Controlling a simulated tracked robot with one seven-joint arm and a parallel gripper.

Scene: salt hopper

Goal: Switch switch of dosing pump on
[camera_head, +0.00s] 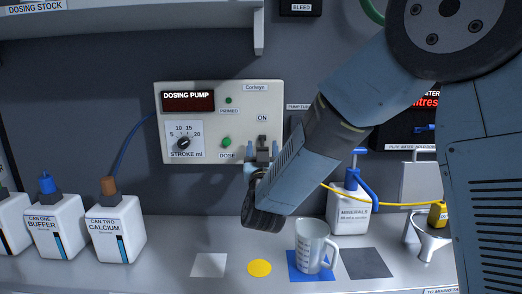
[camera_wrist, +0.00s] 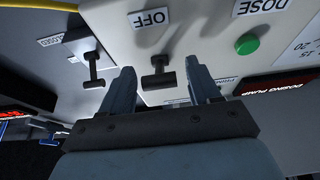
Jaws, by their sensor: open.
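The dosing pump (camera_head: 234,97) is a pale box on the back wall with a dark red display, a stroke dial and green buttons. Its switch (camera_head: 262,141) sits below the ON label, partly hidden by my gripper (camera_head: 261,157). In the wrist view, the picture is turned over and the switch (camera_wrist: 158,79) is a dark T-shaped lever near the OFF label (camera_wrist: 148,17). My gripper (camera_wrist: 160,84) is open, with one finger on each side of the lever. Contact with the lever and its exact position cannot be told.
A second dark lever (camera_wrist: 93,67) stands left of the switch in the wrist view. A green dose button (camera_wrist: 247,45) is to the right. Below the pump, a clear jug (camera_head: 313,248) stands on a blue mat. White cans (camera_head: 118,232) stand at left.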

